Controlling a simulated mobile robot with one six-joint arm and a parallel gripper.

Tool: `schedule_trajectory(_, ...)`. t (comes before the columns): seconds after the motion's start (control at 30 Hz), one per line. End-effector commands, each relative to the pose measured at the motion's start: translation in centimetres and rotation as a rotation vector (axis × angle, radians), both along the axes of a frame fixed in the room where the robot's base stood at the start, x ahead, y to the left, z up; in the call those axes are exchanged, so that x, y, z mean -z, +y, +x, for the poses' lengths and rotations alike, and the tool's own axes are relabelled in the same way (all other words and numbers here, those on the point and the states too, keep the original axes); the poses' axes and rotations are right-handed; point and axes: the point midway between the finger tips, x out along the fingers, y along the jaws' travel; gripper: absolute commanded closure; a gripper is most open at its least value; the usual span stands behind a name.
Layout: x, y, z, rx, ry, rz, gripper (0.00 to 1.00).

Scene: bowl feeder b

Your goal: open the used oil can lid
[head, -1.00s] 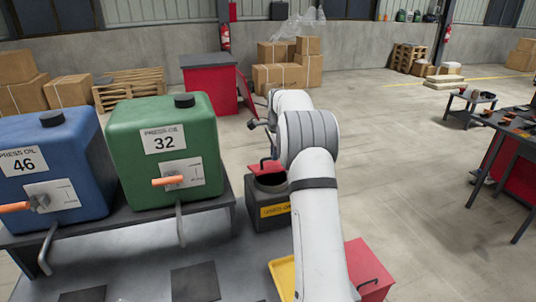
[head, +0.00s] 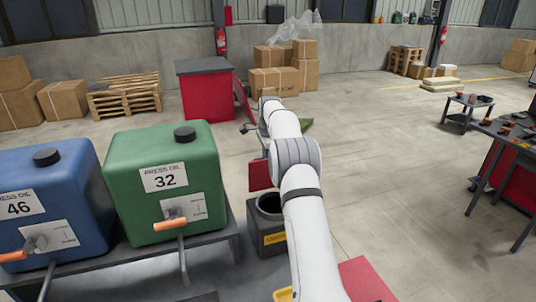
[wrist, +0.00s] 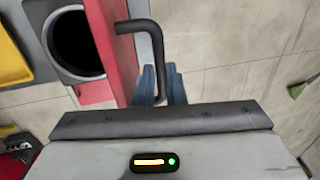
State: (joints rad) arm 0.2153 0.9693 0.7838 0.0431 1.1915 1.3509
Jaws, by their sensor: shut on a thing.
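The used oil can (head: 265,236) is a dark grey box with a yellow label, beside the green oil tank in the head view. Its red lid (head: 259,177) stands raised at the can's edge, and the round dark mouth (head: 270,203) shows. In the wrist view the lid (wrist: 113,42) is seen nearly edge-on, with the mouth (wrist: 78,43) uncovered to its left. My gripper (wrist: 161,78) has its blue-grey fingers shut on the lid's black bent handle (wrist: 139,27). In the head view the fingers are not clearly seen.
A green press oil tank (head: 163,180) and a blue one (head: 45,205) stand on a dark bench left of the can. A red cabinet (head: 207,95) and cardboard boxes (head: 275,80) stand behind.

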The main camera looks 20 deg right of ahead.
Motion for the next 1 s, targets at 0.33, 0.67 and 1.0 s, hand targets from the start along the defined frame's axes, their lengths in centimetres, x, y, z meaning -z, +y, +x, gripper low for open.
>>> schedule_trajectory(0.33, 1.5, 0.1, 1.8, -0.002, 0.016, 0.004, 1.0)
schedule_trajectory(0.67, 1.5, 0.0, 2.2, -0.002, 0.015, 0.004, 1.0)
schedule_trajectory(1.0, 1.4, 0.0, 2.2, -0.001, 0.014, 0.003, 0.86)
